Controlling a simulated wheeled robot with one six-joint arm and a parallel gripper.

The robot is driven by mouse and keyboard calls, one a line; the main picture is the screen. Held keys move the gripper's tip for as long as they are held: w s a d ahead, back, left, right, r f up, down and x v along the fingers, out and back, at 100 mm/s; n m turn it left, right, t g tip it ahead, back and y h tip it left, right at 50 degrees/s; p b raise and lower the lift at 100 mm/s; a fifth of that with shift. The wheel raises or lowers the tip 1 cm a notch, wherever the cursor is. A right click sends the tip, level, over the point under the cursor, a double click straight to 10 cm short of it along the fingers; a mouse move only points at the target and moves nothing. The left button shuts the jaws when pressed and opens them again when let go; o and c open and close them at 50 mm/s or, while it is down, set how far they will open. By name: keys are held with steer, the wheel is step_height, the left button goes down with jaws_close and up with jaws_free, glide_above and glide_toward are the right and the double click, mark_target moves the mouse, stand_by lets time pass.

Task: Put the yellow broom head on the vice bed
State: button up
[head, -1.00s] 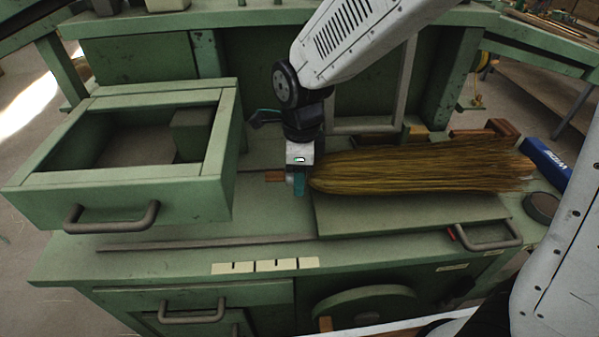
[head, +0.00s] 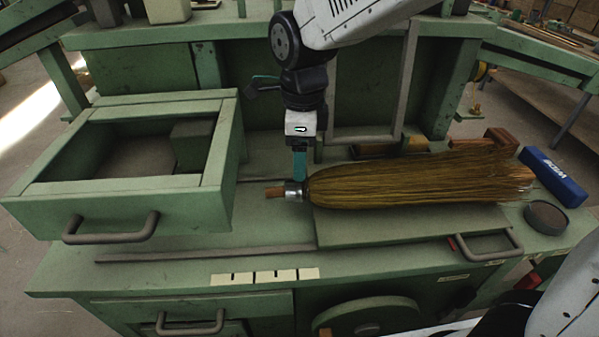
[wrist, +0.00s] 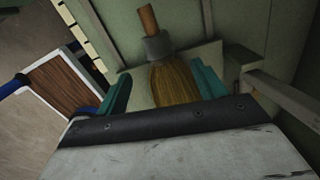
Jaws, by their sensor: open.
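The yellow broom head (head: 415,180) lies on its side on a raised green plate (head: 400,231) of the workbench, which appears to be the vice bed. Its bristles point right, and its metal collar and short wooden stub (head: 275,192) point left past the plate's edge. My gripper (head: 300,178) is open just above and behind the collar, apart from the broom head as far as I can tell. In the wrist view, the broom head (wrist: 175,84) shows between the two teal fingers (wrist: 163,92), its stub pointing up in the picture.
An open green drawer box (head: 130,215) stands at left. A blue box (head: 553,176) and a small round dish (head: 546,217) sit at the right end. Wooden blocks (head: 500,139) lie behind the bristles. The bench front is clear around the pale labels (head: 265,276).

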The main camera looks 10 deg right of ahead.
steer(key=shift+d+r, duration=0.1)
steer(key=shift+r, duration=1.8)
steer(key=s+d+r+n+t, duration=0.1)
steer(key=s+d+r+n, duration=0.1)
steer(key=s+d+n, duration=1.7)
steer(key=shift+s+d+n, duration=0.3)
steer(key=shift+d+n, duration=0.1)
steer(key=shift+d, duration=0.3)
steer(key=shift+c, duration=0.3)
